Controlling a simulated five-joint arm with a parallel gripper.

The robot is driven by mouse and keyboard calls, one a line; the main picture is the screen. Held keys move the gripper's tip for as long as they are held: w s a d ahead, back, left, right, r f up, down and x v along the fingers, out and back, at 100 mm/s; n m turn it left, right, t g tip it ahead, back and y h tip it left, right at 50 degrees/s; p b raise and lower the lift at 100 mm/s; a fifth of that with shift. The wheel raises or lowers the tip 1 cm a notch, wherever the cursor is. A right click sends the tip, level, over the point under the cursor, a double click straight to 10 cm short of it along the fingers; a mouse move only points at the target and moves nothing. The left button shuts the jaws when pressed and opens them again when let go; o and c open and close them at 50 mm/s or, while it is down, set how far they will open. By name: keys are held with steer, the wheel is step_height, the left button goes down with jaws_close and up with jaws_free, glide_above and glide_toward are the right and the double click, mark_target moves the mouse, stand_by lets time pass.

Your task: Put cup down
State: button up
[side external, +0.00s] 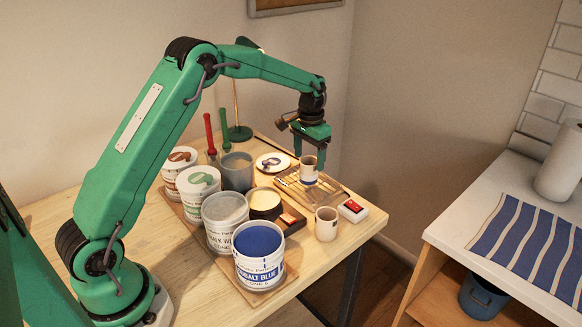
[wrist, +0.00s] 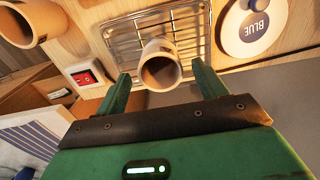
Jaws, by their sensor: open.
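A small cream cup (side external: 308,163) with a blue lower band stands upright on a wire rack (side external: 330,194) at the table's right part. The cup (wrist: 160,66) also shows in the wrist view, mouth toward the camera, over the rack (wrist: 115,35). My gripper (side external: 310,160) is above the rack, with its fingers down on either side of the cup. In the wrist view my gripper (wrist: 160,72) is open, with a visible gap between each finger and the cup. The cup's base contact is partly hard to see.
A second cup (side external: 326,224) and a red-switch box (side external: 353,209) stand in front of the rack. A round lid (side external: 272,162) lies behind it. Several glaze tubs, including cobalt blue (side external: 259,262), crowd the left. The striped cloth (side external: 530,245) is on another counter.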

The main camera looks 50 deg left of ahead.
step_height(320, 180, up, 8)
stand_by(0.4)
stand_by(0.5)
steer(key=s+d+r+t, duration=0.2)
steer(key=s+d+r, duration=0.1)
steer(key=s+r, duration=0.4)
steer(key=s+d+r+t, duration=0.15)
steer(key=s+r, duration=0.35)
steer(key=s, duration=0.5)
steer(key=s+d+f+t, duration=0.1)
steer(key=s+f, duration=0.1)
steer(key=s, duration=0.6)
steer(key=s+d+f+t, duration=0.1)
steer(key=s+d+f, duration=0.1)
steer(key=s, duration=0.6)
steer(key=shift+s+d, duration=0.25)
steer(key=shift+s, duration=0.05)
